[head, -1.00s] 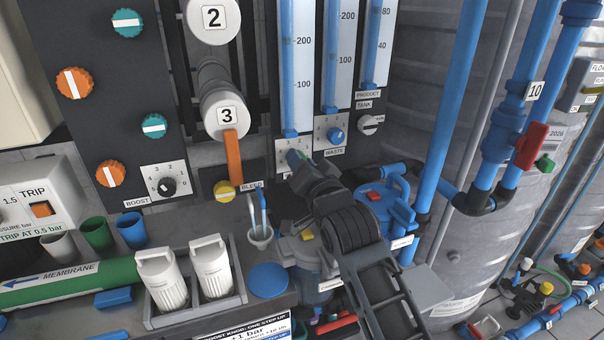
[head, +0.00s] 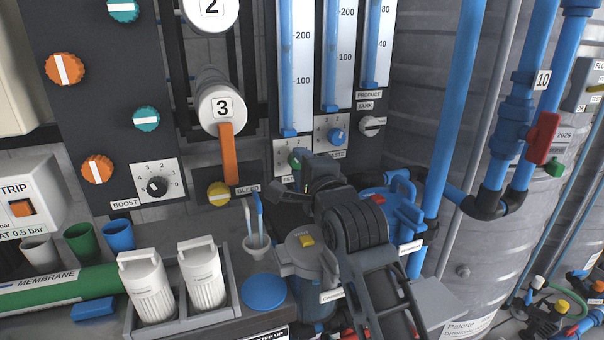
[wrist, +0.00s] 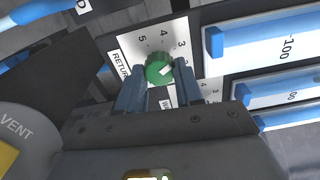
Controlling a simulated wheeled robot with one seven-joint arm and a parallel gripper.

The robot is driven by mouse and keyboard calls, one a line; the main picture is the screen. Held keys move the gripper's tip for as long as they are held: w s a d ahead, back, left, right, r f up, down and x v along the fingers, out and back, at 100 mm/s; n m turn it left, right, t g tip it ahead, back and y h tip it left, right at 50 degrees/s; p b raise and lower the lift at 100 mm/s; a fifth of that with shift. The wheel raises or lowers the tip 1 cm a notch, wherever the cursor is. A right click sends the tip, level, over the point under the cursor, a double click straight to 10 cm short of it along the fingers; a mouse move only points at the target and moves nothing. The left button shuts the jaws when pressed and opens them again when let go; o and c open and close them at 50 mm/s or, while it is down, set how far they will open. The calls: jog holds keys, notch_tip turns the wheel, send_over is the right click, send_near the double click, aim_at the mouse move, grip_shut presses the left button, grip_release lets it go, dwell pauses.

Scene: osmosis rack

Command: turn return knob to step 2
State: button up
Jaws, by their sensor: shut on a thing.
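The green return knob (wrist: 158,68) sits on a white dial plate (wrist: 128,45) in the wrist view, with 5, 4 and 3 readable. The right finger hides that part of the scale, so I cannot read the number there. My gripper (wrist: 160,76) is shut on the knob, one finger on each side. In the head view, the knob (head: 294,160) shows only partly behind my gripper (head: 298,172), and much of its dial is covered.
The waste knob (head: 337,136) is close by on the upper right, and the product tank knob (head: 373,122) further right. The orange handle (head: 228,153) and yellow bleed knob (head: 218,193) are to the left. A blue-lidded housing (head: 400,205) stands right of my arm.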

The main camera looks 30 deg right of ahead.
jog(key=shift+f+m+b, duration=0.15)
jog(key=shift+m+b, duration=1.25)
jog(key=shift+m, duration=1.15)
jog(key=shift+f+m+b, duration=0.1)
jog(key=shift+m+b, duration=1.25)
jog(key=shift+m, duration=1.2)
jog(key=o, duration=1)
jog(key=shift+r, duration=0.1)
jog(key=shift+o, duration=0.2)
jog(key=s+a, duration=0.1)
jog(key=s, duration=0.6)
jog(key=shift+s+a, duration=0.25)
jog(key=shift+s, duration=0.1)
